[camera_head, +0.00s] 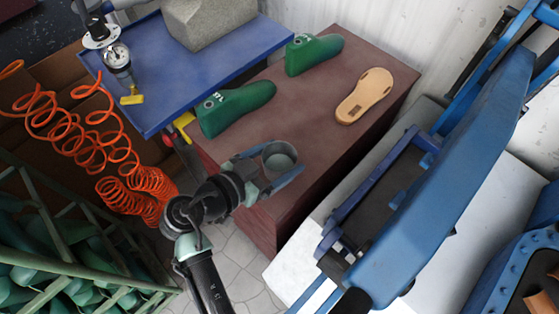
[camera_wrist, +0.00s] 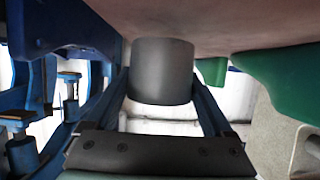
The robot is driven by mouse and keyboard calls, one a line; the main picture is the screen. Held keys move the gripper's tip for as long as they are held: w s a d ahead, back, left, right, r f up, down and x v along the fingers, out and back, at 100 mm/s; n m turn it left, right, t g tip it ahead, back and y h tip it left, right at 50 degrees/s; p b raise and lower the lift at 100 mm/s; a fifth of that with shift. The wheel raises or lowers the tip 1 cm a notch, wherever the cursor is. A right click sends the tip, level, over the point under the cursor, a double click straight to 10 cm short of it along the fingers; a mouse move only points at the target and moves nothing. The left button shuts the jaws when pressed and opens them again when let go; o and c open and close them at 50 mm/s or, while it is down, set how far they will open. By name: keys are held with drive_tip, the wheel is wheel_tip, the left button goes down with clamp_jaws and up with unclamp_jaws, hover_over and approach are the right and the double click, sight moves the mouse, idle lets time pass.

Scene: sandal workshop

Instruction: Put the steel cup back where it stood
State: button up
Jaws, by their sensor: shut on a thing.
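The steel cup (camera_head: 281,161) is a plain grey cylinder, upright with its open top showing in the head view. My gripper (camera_head: 284,157) is shut on it, one blue finger on each side. The wrist view shows the cup (camera_wrist: 162,70) between the two fingers of my gripper (camera_wrist: 162,85). The cup is over the near end of the brown-red bench top (camera_head: 300,110). I cannot tell whether its base touches the bench. Two green shoe lasts (camera_head: 313,54) (camera_head: 236,107) and a tan sandal sole (camera_head: 364,96) lie on the bench beyond it.
A blue table (camera_head: 190,75) with a grey block (camera_head: 208,20) and a pressure gauge (camera_head: 117,57) adjoins the bench. Orange coiled hose (camera_head: 90,140) hangs at left. A blue machine (camera_head: 440,190) stands close on the right. The bench middle is clear.

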drive_tip(key=shift+f, duration=1.05)
drive_tip(key=shift+f, duration=0.1)
drive_tip(key=o, duration=1.3)
drive_tip(key=shift+c, duration=0.2)
